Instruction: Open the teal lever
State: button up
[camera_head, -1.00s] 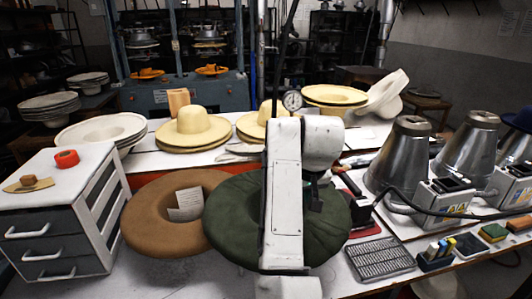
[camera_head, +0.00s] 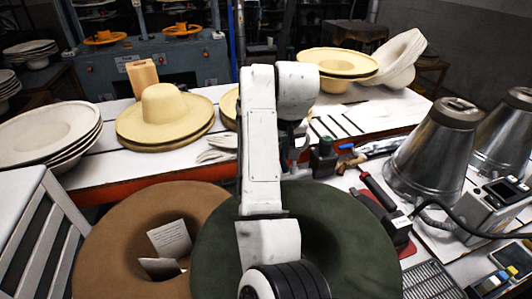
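I cannot make out a clear teal lever. A small dark green fitting (camera_head: 323,158) stands on the white table just right of my arm, beside metal and brass-coloured parts. I cannot tell whether the lever belongs to it. My white arm stands upright in the middle of the view and covers part of the table there. A dark part with a green tint shows at the arm's right edge, close to the fitting. My gripper's fingers cannot be made out, so its opening and any contact are hidden.
A dark green hat (camera_head: 345,235) and a brown hat (camera_head: 105,245) lie in front. Cream hats (camera_head: 165,112) stand on the table behind. A red-handled tool (camera_head: 378,192), a steel cone (camera_head: 432,150) and a black cable are to the right.

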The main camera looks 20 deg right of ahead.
jog(key=x, duration=1.1)
jog(key=shift+w+r+p, duration=0.1)
jog(key=shift+p, duration=0.3)
grip_shut()
dwell(0.9)
